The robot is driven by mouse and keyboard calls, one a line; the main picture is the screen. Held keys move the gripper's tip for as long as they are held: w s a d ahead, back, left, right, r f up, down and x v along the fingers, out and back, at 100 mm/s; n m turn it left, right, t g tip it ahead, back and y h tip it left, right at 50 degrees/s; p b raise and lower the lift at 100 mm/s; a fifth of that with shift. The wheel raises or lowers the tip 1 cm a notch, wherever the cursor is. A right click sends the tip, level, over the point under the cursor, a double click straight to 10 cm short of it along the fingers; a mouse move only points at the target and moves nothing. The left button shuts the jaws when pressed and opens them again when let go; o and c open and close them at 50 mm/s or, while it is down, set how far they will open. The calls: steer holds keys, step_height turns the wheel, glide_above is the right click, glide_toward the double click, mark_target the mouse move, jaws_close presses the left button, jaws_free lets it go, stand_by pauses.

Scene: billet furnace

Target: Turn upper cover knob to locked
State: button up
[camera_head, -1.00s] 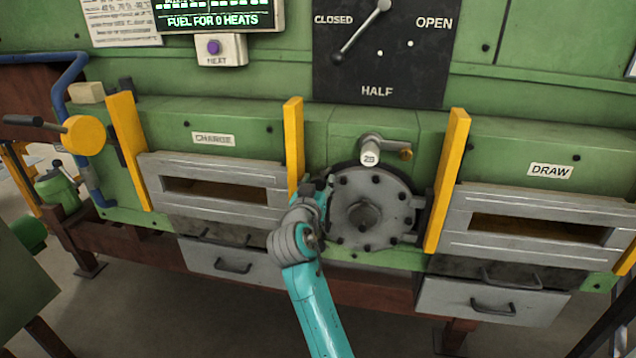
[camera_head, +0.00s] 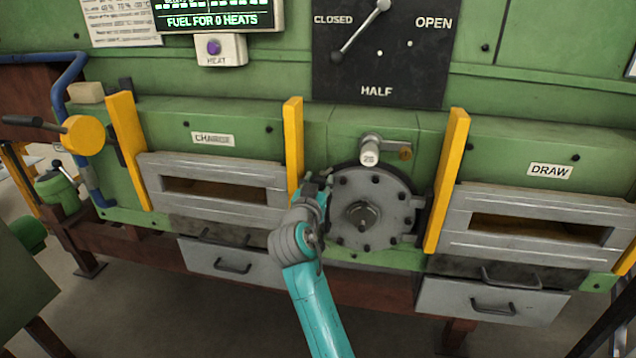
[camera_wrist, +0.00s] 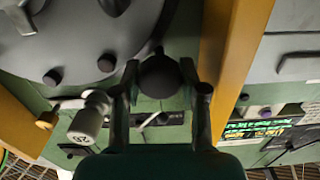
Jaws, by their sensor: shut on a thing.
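The round grey bolted cover (camera_head: 350,231) sits on the green furnace front between two yellow posts, with a hub at its centre. A dark round knob (camera_wrist: 160,76) at the cover's rim shows in the wrist view. My gripper (camera_wrist: 160,82) is shut on this knob, with one finger on each side of it. In the head view my gripper (camera_head: 318,190) is at the cover's upper left edge, beside the left yellow post, and my wrist largely hides the knob there. I cannot read a locked mark.
A grey cylindrical fitting (camera_head: 370,153) with a brass end projects above the cover. The left yellow post (camera_head: 293,145) stands close to my gripper, and the right yellow post (camera_head: 447,180) flanks the cover. Slotted grey doors lie on both sides, with drawers below.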

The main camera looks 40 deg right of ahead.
steer(key=m, duration=0.9)
steer(key=shift+s+d+f, duration=0.1)
steer(key=m, duration=0.4)
steer(key=shift+f, duration=0.1)
steer(key=shift+f+m, duration=0.1)
steer(key=shift+m, duration=2)
steer(key=o, duration=0.8)
steer(key=shift+o, duration=0.2)
steer(key=v, duration=1.2)
